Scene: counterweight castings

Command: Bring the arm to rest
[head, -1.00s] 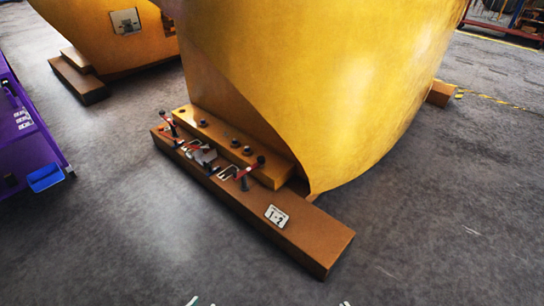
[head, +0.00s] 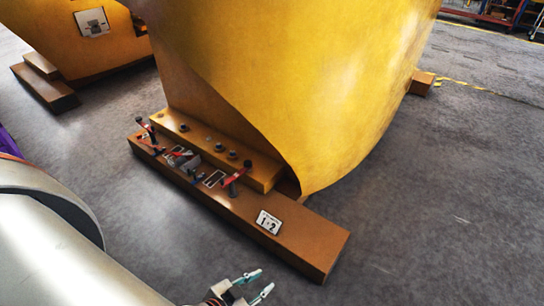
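My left gripper (head: 258,287) shows at the bottom of the head view, in front of the brown base beam. Its two pale fingertips are spread apart with nothing between them. It is clear of the castings. A large silver link of my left arm fills the lower left corner. My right gripper is not in view.
A large yellow casting (head: 290,80) stands on a brown beam (head: 310,242) with a "1-2" label plate (head: 268,222), red-handled clamps (head: 236,174) and bolts. Another yellow casting (head: 75,45) stands at the upper left. Grey floor (head: 430,200) on the right is clear.

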